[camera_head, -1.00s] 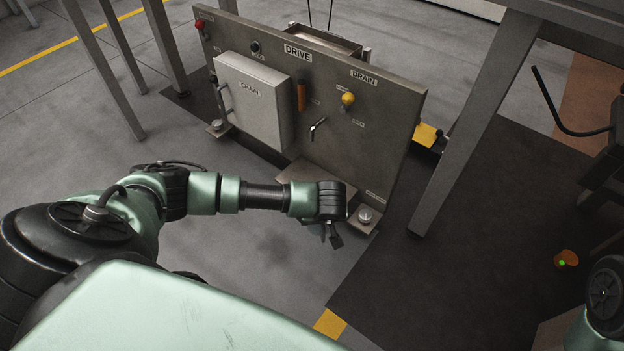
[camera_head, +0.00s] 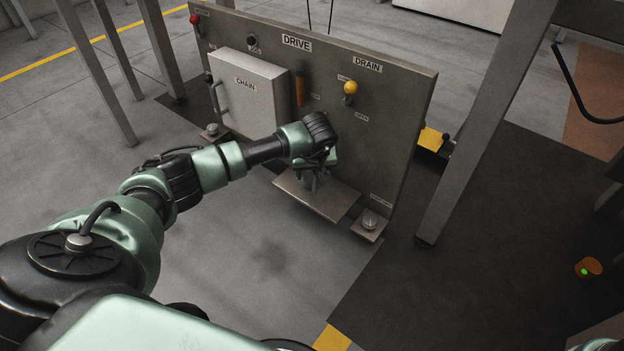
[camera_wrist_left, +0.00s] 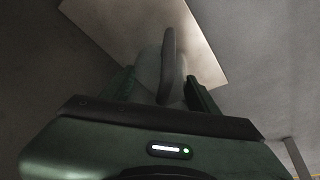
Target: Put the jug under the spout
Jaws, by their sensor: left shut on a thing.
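My left gripper (camera_head: 318,168) is in front of the grey panel (camera_head: 385,130), over the small metal shelf (camera_head: 338,205) at its foot. It is shut on a grey thing that I take to be the jug (camera_wrist_left: 172,65). In the left wrist view it stands between the green fingers (camera_wrist_left: 160,88), with the pale shelf (camera_wrist_left: 110,20) beyond. In the head view the gripper hides most of the jug, and I cannot tell whether it touches the shelf. The spout is hidden behind my left wrist.
The panel carries a white CHAIN box (camera_head: 250,95), a yellow DRAIN knob (camera_head: 350,88), an orange handle (camera_head: 300,90) and a red knob (camera_head: 195,20). A grey post (camera_head: 480,140) stands to the right. The floor in front is clear.

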